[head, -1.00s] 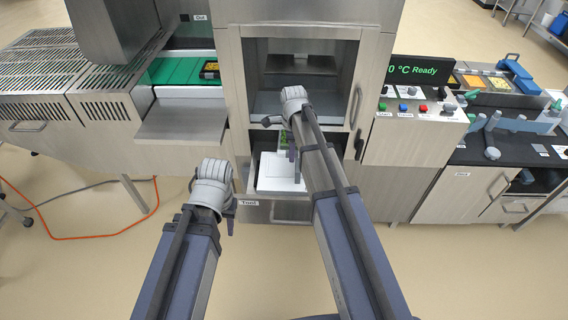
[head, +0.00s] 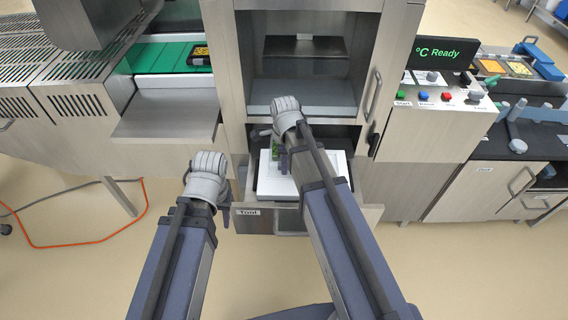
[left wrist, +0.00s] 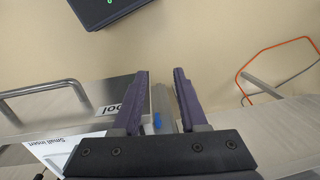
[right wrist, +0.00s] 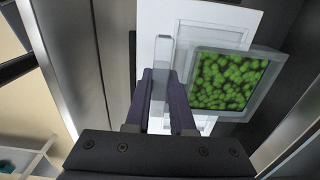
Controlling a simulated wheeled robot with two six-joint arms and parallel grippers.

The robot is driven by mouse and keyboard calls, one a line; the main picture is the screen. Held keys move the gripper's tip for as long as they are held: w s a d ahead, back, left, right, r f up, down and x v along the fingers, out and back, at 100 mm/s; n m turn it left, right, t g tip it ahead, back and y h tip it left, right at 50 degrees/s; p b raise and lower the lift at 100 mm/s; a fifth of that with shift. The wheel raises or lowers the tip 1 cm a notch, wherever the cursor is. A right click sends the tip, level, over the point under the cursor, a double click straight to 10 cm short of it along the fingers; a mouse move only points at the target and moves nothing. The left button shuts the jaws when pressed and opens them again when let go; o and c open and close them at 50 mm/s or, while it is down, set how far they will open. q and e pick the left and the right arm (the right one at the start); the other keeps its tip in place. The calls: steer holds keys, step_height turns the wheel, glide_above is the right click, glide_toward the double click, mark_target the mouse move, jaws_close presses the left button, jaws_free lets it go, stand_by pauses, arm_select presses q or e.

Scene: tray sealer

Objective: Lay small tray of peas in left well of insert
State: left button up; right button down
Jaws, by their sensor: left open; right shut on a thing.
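The small tray of peas (right wrist: 230,82) is a clear tray filled with green peas. It also shows as a small green patch in the head view (head: 276,149), partly hidden by my arm. My right gripper (right wrist: 162,80) is shut on the tray's clear edge, with the tray over the white insert (right wrist: 150,22). The insert lies in the open tool drawer; its rim shows in the head view (head: 338,165). I cannot tell whether the tray touches it. The wells are mostly hidden. My left gripper (left wrist: 160,85) is open and empty at the drawer's front left (head: 226,212).
The open sealer chamber (head: 305,92) stands above and behind the drawer, its door (head: 378,90) at the right. A control panel (head: 440,95) is further right. A metal shelf (head: 168,115) and green conveyor (head: 165,58) are at the left. The floor in front is clear.

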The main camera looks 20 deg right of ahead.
mark_target(285, 184)
steer(key=shift+f+b, duration=3.4)
steer(key=shift+f, duration=0.15)
steer(key=c, duration=0.7)
jaws_free()
steer(key=c, duration=0.3)
steer(key=shift+r, duration=0.2)
steer(key=shift+r+p, duration=3.35)
steer(key=shift+p, duration=0.2)
